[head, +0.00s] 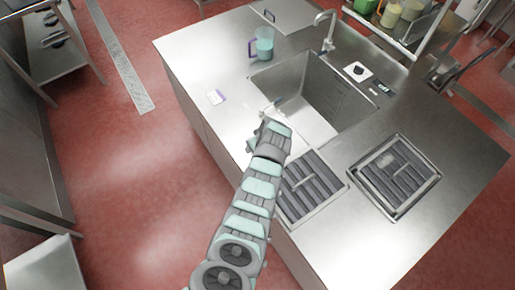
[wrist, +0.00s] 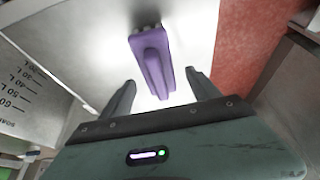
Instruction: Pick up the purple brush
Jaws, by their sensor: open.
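The purple brush (wrist: 152,60) shows in the wrist view over the bright steel worktop, its long handle pointing towards my gripper and dark tufts at its far end. My gripper (wrist: 163,92) is open. Its two dark fingers stand apart on either side of the handle's near end, and nothing is clamped between them. Whether the fingers are level with the handle or above it I cannot tell. In the head view my gripper (head: 266,114) is over the worktop by the left edge of the kettle basin. I cannot make out the brush for sure there; my arm may hide it.
The steel worktop (head: 215,60) surrounds the open kettle basin (head: 320,90); its litre-marked wall (wrist: 30,75) is left in the wrist view. Grated drains (head: 395,175) are at the right.

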